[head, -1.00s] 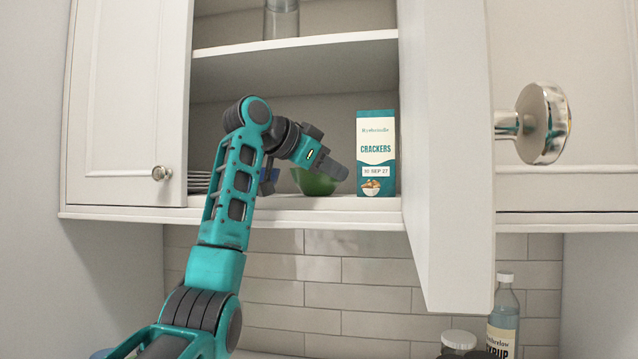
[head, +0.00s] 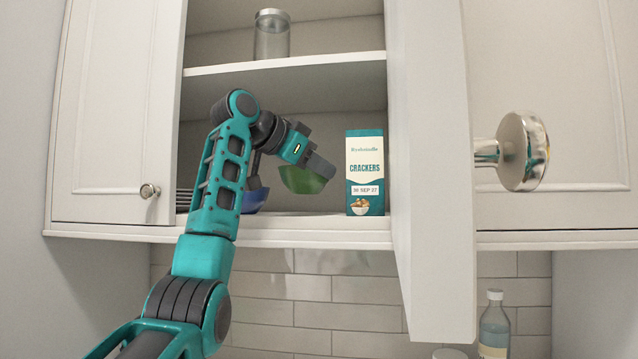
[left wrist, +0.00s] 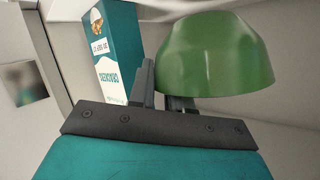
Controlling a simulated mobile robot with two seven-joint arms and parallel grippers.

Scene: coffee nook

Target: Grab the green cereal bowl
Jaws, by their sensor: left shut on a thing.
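The green cereal bowl (head: 302,181) is held above the lower cabinet shelf, with clear space under it in the head view. My left gripper (head: 318,165) is shut on its rim, and the gripper covers the bowl's upper part. In the left wrist view the green bowl (left wrist: 218,55) fills the upper right, and the dark fingers (left wrist: 160,88) meet at its edge. My right gripper is not in view.
A crackers box (head: 365,175) stands close to the right of the bowl. A blue bowl (head: 254,197) and stacked plates (head: 184,199) are at the left. The open door (head: 432,180) bounds the right side. A glass jar (head: 271,36) stands on the shelf above.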

